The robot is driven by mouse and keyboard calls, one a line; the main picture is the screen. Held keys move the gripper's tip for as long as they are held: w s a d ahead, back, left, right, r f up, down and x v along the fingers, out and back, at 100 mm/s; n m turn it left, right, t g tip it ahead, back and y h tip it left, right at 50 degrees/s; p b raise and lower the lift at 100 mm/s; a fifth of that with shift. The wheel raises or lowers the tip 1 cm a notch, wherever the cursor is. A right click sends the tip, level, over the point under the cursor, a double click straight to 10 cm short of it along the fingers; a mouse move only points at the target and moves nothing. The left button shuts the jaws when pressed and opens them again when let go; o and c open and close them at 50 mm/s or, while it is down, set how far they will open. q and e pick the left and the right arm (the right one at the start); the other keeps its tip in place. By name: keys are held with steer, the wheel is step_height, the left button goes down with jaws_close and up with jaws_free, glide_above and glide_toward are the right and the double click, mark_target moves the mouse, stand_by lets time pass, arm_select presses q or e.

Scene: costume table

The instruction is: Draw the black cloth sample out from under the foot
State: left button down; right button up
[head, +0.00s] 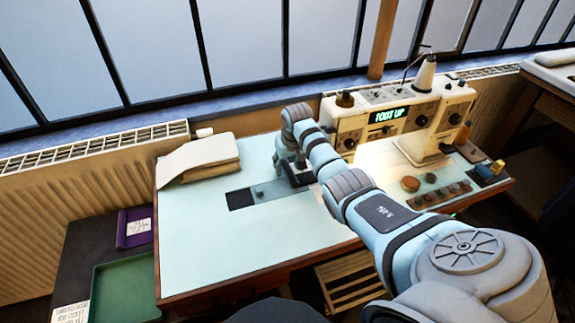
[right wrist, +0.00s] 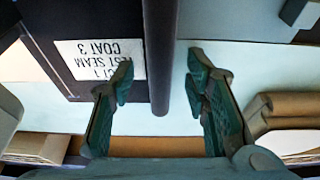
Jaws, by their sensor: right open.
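The black cloth sample (right wrist: 100,22) shows large and dark at the left of the right wrist view, with a white label (right wrist: 98,60) reading "TEST SEAM COAT 3" upside down. My right gripper's fingers stand apart and empty in the wrist view (right wrist: 160,85). A dark upright bar (right wrist: 161,45) shows between them, beside the cloth. I cannot tell whether the foot touches the cloth. The sewing machine (head: 345,125) display reads "FOOT UP". My left gripper is out of view.
A folded pale cloth (head: 200,160) lies at the table's back left. A dark square (head: 240,199) lies left of the gripper. Round pieces (head: 411,184) and a yellow-topped item (head: 494,168) stand at right. A green tray (head: 125,292) is lower left. The front left tabletop is clear.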

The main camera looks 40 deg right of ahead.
mark_target(265, 175)
steer(key=shift+c, duration=0.3)
jaws_close()
steer(key=shift+w+a+r+p, duration=0.1)
steer(key=shift+a+p, duration=0.3)
steer(key=shift+p, duration=0.05)
steer(key=a+p, duration=0.1)
steer(key=w+a+p, duration=0.1)
steer(key=a, duration=0.1)
steer(key=a+p, duration=0.1)
steer(key=shift+w+a, duration=0.2)
steer(key=shift+w, duration=0.15)
steer(key=shift+w+a+p, duration=0.2)
steer(key=shift+a+p, duration=0.15)
steer(key=shift+a, duration=0.35)
jaws_free()
